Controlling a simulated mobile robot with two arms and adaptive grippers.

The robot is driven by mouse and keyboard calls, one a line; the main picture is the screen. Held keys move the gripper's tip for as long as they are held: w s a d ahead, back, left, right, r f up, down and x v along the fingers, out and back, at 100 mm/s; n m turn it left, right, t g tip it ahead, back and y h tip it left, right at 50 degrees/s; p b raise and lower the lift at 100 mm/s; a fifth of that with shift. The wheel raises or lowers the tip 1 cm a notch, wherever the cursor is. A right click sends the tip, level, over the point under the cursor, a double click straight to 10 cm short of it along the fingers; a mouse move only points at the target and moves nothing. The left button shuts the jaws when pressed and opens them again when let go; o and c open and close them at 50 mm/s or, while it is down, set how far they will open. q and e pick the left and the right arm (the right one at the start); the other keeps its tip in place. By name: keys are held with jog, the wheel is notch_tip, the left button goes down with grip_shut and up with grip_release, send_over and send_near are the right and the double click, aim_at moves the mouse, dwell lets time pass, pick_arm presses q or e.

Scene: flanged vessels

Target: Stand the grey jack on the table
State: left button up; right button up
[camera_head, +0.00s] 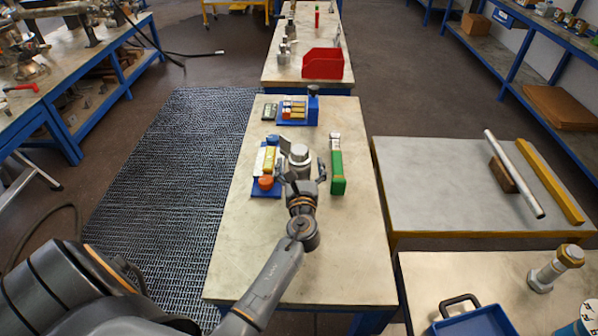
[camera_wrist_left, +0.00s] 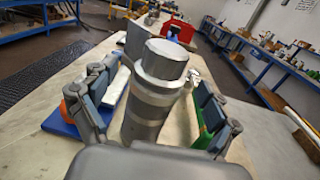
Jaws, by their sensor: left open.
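The grey jack (camera_head: 299,154) is a stout metal cylinder with a narrower round top, at the middle of the table (camera_head: 350,260). My left gripper (camera_head: 303,168) is open, with one finger on each side of the jack. In the left wrist view the jack (camera_wrist_left: 157,88) fills the space between the spread fingers of the left gripper (camera_wrist_left: 152,100). I cannot tell whether either finger touches it. The jack looks about upright; its foot is hidden behind the gripper, so I cannot see what it rests on. My right gripper is not in view.
Left of the jack, a blue tray (camera_head: 259,191) holds yellow, white and orange items. A long green object (camera_head: 338,172) lies close on the right. Another blue tray (camera_head: 284,121) with coloured pieces sits behind. A red bin (camera_head: 322,64) stands further back. The table's front is mostly bare.

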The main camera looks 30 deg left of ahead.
pick_arm(q)
jog(key=shift+w+a, duration=0.25)
jog(key=shift+w, duration=0.05)
jog(key=shift+s, duration=0.1)
jog(key=shift+c, duration=0.6)
grip_shut()
jog(key=shift+r, duration=0.15)
